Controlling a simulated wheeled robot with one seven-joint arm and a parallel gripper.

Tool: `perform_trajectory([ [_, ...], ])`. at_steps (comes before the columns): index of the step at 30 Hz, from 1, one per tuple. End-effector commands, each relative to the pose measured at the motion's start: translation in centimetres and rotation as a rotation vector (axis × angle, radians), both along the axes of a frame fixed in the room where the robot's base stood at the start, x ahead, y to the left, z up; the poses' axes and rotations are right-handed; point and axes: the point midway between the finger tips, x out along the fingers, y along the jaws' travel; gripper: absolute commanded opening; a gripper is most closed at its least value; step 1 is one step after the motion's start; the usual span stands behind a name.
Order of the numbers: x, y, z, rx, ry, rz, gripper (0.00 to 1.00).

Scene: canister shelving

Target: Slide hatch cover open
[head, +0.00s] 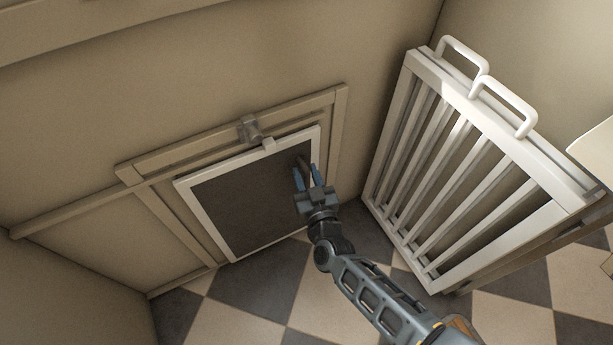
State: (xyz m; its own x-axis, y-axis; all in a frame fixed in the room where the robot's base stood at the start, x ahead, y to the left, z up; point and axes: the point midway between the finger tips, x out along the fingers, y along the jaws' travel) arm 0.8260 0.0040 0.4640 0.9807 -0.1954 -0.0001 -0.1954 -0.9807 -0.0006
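The hatch cover (245,200) is a dark panel in a white frame, set low on the beige wall within a beige trim frame. A small grey latch block (250,128) sits above its top edge, close to a white tab on the cover. A dark handle (304,166) is at the cover's upper right. My gripper (308,178) is at this handle, with its blue-tipped fingers on either side of it. Whether the fingers press on the handle cannot be made out. My arm reaches in from the lower right.
A white slatted rack (480,165) with two loop handles on top stands close to the right of the hatch. A beige rail (75,212) runs along the wall to the left, with flat panel below it. The checkered floor (250,300) is clear in front.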

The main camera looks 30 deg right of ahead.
Motion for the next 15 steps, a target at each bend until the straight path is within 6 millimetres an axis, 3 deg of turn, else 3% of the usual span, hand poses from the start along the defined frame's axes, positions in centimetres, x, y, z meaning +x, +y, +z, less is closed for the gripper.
perform_trajectory([
  [7,0.05,0.00,0.02,0.000,0.000,0.000,0.34],
  [15,0.03,-0.01,0.01,-0.001,0.000,0.000,0.08],
])
